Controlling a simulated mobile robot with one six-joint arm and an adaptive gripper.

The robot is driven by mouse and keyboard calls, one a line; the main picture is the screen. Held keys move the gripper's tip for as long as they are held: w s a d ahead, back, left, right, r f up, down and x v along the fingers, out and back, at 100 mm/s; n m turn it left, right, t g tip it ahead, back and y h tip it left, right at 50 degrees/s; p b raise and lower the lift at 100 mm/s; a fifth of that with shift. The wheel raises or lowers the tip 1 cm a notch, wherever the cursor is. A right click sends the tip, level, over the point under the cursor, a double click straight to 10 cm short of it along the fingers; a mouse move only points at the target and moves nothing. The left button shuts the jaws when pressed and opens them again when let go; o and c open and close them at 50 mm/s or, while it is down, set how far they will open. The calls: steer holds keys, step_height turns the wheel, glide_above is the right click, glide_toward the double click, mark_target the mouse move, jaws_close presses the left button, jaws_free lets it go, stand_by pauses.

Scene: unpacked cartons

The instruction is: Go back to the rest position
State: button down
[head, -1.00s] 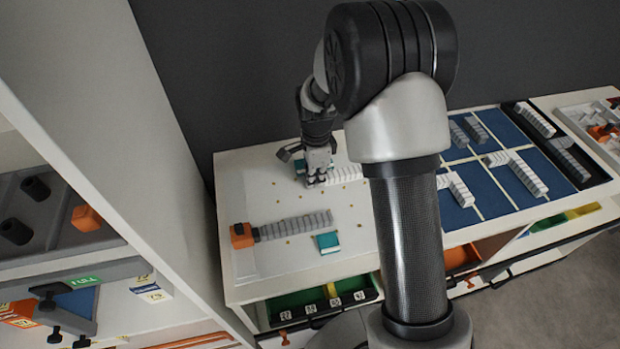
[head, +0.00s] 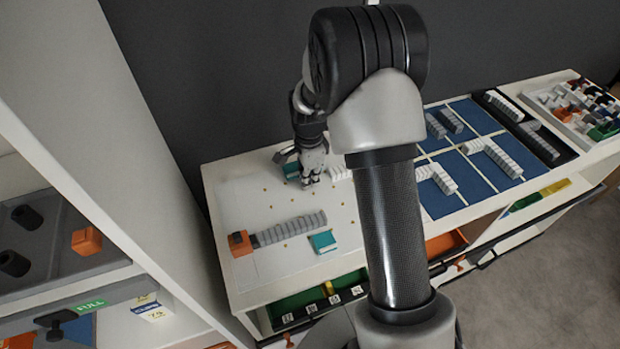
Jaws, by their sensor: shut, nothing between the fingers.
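My gripper (head: 311,178) is at the end of my arm, low over the back of the white table (head: 262,190). It is shut, with nothing seen between its fingers. Whether the fingertips touch the table is hard to tell.
A grey block row with an orange end (head: 240,243) and a teal block (head: 322,241) lie nearer the front. Blue panels (head: 466,173) with block rows and a white tray (head: 541,98) stand right. A tall white panel (head: 110,130) rises at left.

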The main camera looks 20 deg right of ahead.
steer(key=r, duration=0.1)
steer(key=a+r+p, duration=0.1)
steer(key=r, duration=0.1)
steer(key=shift+w+a+r, duration=0.15)
steer(key=shift+a+r, duration=0.05)
step_height(320, 180, up, 7)
steer(key=d+p, duration=0.1)
steer(key=shift+d+p, duration=0.25)
steer(key=shift+p, duration=0.1)
steer(key=s+a+r+n+t, duration=0.15)
steer(key=s+r+n, duration=0.3)
steer(key=r, duration=0.45)
steer(key=s+a+r+n+t, duration=0.1)
steer(key=s+r+n, duration=0.1)
steer(key=s+n, duration=0.2)
steer(key=s+a+r+n+t, duration=0.1)
steer(key=s+n, duration=0.4)
steer(key=s, duration=0.6)
steer(key=s+a+r+n+t, duration=0.1)
steer(key=s+a+r+n, duration=0.2)
steer(key=s, duration=0.5)
step_height(320, 180, up, 2)
steer(key=shift+r+n, duration=0.25)
steer(key=shift+n, duration=0.5)
steer(key=shift+s, duration=0.1)
